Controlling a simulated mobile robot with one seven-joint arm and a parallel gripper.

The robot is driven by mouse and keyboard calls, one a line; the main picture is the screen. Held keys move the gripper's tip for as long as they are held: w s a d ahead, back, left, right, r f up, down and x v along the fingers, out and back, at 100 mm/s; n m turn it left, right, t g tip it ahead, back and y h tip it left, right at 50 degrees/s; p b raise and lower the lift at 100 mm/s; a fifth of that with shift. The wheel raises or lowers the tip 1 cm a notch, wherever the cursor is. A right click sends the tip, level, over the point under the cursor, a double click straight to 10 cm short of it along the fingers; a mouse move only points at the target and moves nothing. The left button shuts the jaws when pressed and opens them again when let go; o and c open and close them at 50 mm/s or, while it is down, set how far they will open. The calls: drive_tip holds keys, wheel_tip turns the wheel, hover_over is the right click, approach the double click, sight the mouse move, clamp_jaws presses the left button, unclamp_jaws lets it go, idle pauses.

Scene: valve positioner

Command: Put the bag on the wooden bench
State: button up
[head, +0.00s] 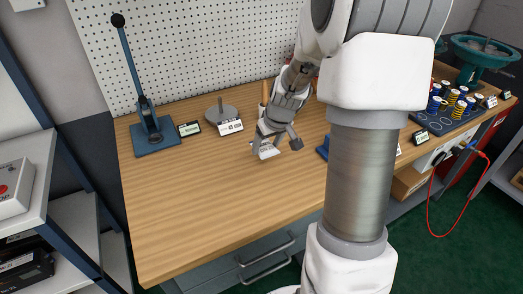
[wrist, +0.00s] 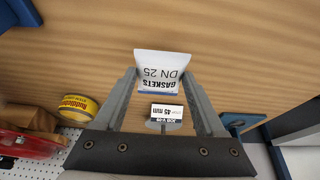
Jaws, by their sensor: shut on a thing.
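The bag is a small white packet marked GASKETS DN 25 (wrist: 162,66), with a blue stripe. My gripper (wrist: 160,82) has its fingers on either side of the bag and is shut on it. In the head view my gripper (head: 275,142) is over the middle of the wooden bench (head: 215,195), and the bag (head: 265,151) shows white below the fingers. The bag is at or just above the bench top; I cannot tell if it touches. The bench top also shows in the wrist view (wrist: 230,35).
A blue lever press (head: 154,137) stands at the bench's left. A grey stand (head: 221,112) with a 45 mm sign (head: 231,127) is behind my gripper. A blue rack of cylinders (head: 445,115) is at the right. The bench's front left is clear.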

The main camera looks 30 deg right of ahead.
sight(269, 149)
drive_tip(key=shift+w+d+f, duration=0.1)
drive_tip(key=shift+w+f, duration=0.1)
drive_tip(key=shift+f, duration=0.15)
drive_tip(key=shift+f+b, duration=0.45)
drive_tip(key=shift+f, duration=1.3)
drive_tip(key=shift+f, duration=0.15)
drive_tip(key=o, duration=1.3)
drive_tip(key=shift+r, duration=0.25)
drive_tip(key=p+v, duration=0.2)
drive_tip(key=v, duration=0.9)
drive_tip(key=shift+s+r, duration=0.25)
drive_tip(key=shift+r, duration=0.1)
